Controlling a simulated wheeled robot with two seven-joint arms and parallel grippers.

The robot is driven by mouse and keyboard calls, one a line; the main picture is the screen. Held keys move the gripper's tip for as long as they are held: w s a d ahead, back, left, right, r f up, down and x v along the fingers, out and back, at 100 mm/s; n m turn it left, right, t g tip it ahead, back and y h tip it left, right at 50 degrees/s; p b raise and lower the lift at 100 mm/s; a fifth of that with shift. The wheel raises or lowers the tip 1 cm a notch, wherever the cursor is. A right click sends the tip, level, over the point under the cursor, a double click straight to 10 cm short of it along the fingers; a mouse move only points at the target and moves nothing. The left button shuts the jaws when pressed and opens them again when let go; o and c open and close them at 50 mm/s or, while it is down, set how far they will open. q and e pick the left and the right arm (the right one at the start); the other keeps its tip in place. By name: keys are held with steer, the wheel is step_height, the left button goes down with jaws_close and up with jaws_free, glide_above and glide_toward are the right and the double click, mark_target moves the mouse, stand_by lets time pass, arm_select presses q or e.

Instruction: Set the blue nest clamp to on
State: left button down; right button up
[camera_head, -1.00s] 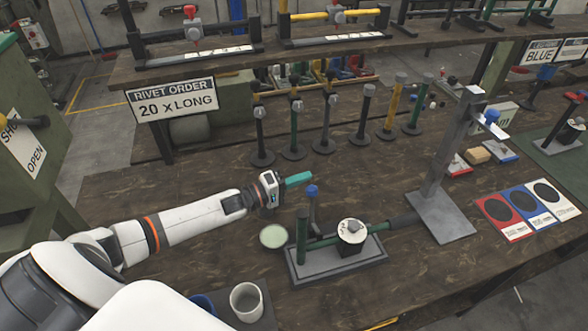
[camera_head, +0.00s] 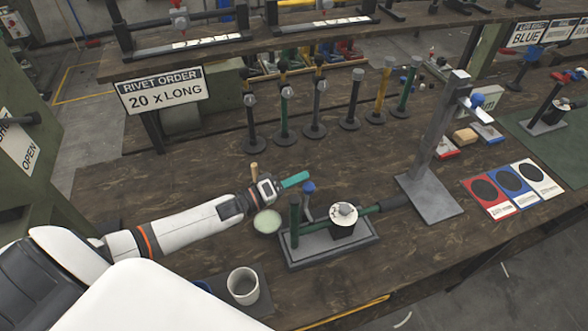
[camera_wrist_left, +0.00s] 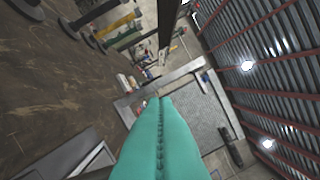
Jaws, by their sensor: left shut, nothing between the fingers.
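A blue-knobbed lever (camera_head: 308,187) stands on a grey-based fixture (camera_head: 330,251) near the table's front. It is nearly upright, beside a green post (camera_head: 294,222); a black nest block with a pale top (camera_head: 343,215) sits to its right. I cannot tell from its markings whether this lever is the blue nest clamp or how it is set. My left gripper (camera_head: 304,176) is shut and empty, its teal fingers just above and behind the knob in the picture; contact cannot be told. The shut fingers also fill the lower middle of the left wrist view (camera_wrist_left: 158,105). My right gripper is out of view.
A grey press stand (camera_head: 430,180) rises right of the fixture, by red, blue and white cards (camera_head: 513,185). A pale dish (camera_head: 267,222) and a white cup (camera_head: 243,285) are close to my left arm. Several upright posts (camera_head: 315,125) stand behind. A sign (camera_head: 163,89) reads "20 x LONG".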

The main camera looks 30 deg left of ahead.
arm_select(q)
steer(key=shift+s+d+m, duration=0.5)
steer(key=shift+d+m, duration=0.05)
steer(key=shift+m, duration=0.25)
